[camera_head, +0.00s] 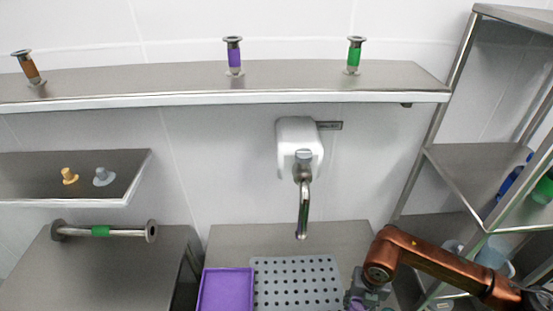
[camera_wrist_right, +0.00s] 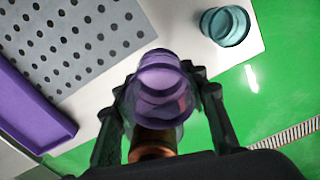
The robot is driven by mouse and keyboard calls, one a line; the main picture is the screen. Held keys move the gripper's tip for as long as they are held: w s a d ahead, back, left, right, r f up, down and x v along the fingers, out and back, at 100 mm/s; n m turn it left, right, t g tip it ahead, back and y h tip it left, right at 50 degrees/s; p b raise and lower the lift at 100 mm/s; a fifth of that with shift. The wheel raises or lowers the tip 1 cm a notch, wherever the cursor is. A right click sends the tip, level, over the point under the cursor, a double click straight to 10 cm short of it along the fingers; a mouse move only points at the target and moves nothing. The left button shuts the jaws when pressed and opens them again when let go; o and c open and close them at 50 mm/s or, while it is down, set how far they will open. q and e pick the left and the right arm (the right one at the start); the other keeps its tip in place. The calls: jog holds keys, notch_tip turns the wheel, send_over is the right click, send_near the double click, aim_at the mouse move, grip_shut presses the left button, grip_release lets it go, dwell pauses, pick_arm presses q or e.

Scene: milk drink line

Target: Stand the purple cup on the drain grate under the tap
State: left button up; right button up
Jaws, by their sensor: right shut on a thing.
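The purple cup (camera_wrist_right: 163,88) is a translucent cup held between the fingers of my right gripper (camera_wrist_right: 160,100), which is shut on it. In the head view my right gripper (camera_head: 368,296) is at the bottom edge, to the right of the drain grate, and only a bit of the purple cup (camera_head: 354,303) shows. The drain grate (camera_head: 297,282) is a grey plate with rows of holes; it also shows at upper left in the wrist view (camera_wrist_right: 75,40). The tap (camera_head: 303,205) hangs from a white wall unit above the grate. My left gripper is not in view.
A purple tray (camera_head: 227,288) lies left of the grate. A teal cup (camera_wrist_right: 226,25) stands near the counter's corner in the wrist view. A metal shelf rack (camera_head: 480,175) stands at the right. The grate's visible surface is clear.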

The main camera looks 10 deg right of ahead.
jog(key=n, duration=0.2)
jog(key=w+a+n, duration=0.1)
jog(key=n, duration=0.2)
jog(key=shift+w+a+b, duration=0.1)
jog(key=shift+w+b, duration=0.1)
jog(key=shift+b, duration=0.1)
pick_arm(q)
jog(key=f+b, duration=0.2)
jog(key=f, duration=0.1)
jog(key=f+b, duration=0.1)
jog(key=shift+s+f+b, duration=0.15)
jog(key=shift+s+b, duration=0.1)
jog(key=shift+b, duration=0.05)
pick_arm(e)
jog(key=w+a+n, duration=0.3)
jog(key=a+n, duration=0.1)
jog(key=n, duration=1.3)
jog(key=w+a+r+n, duration=0.1)
jog(key=w+a+n, duration=0.2)
jog(key=n, duration=1.5)
jog(key=shift+w+a+n, duration=0.3)
jog(key=shift+w+a, duration=0.1)
jog(key=shift+a, duration=0.1)
